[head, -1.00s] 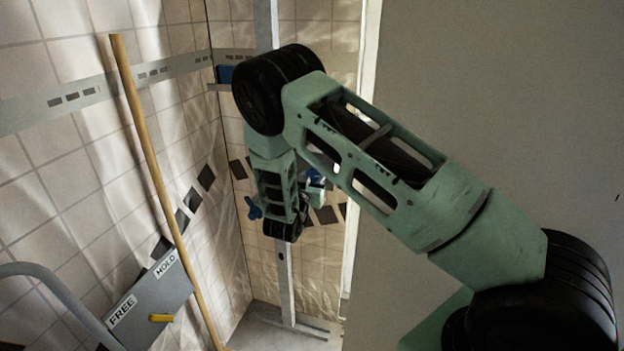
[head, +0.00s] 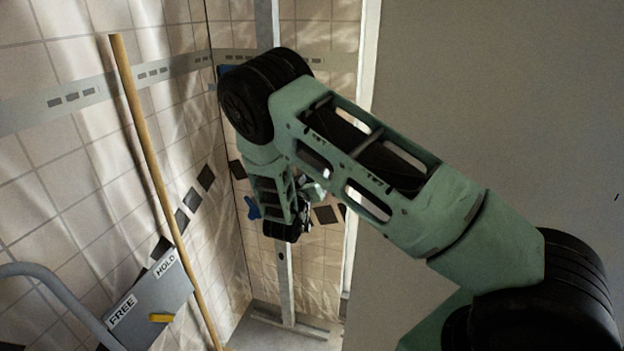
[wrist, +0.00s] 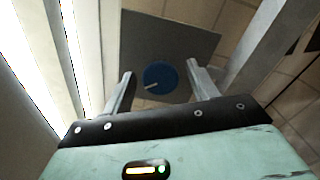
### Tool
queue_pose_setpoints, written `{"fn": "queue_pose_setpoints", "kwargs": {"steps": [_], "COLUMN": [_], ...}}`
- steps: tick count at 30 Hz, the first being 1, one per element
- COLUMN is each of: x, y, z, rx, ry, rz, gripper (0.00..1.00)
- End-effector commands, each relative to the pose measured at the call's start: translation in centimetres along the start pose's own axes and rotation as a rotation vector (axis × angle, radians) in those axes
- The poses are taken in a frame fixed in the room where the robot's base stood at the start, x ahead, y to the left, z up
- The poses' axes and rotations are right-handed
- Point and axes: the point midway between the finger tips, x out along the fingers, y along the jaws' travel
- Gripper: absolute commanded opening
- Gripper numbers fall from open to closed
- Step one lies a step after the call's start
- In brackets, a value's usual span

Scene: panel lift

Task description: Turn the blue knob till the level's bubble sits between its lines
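In the wrist view the blue knob (wrist: 160,77) is a round disc with a white pointer mark, on a dark grey plate (wrist: 205,42). My gripper (wrist: 160,82) is open, one finger on each side of the knob. A gap shows between the knob and each finger. In the head view my arm hides most of the gripper and I cannot make out the knob. I cannot make out the level or its bubble in either view.
A grey box (head: 183,292) with FREE and HOLD labels and a yellow lever (head: 161,317) stands at lower left. A wooden pole (head: 150,165) leans in front of the tiled wall. A blue star-shaped handle (head: 253,208) is left of my wrist. A grey upright (head: 285,280) stands behind.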

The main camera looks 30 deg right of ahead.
Motion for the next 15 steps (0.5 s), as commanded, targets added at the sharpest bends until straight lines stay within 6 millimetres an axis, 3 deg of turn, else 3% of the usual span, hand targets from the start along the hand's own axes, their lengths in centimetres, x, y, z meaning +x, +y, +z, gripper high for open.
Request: {"fn": "queue_pose_setpoints", "kwargs": {"steps": [8, 15], "x": [-0.6, -4.9], "y": [-0.1, -0.2], "z": [0.0, 0.1], "rx": [0.001, 0.002], "ry": [0.001, 0.001], "rz": [-0.001, -0.004], "gripper": [0.59, 0.59]}}
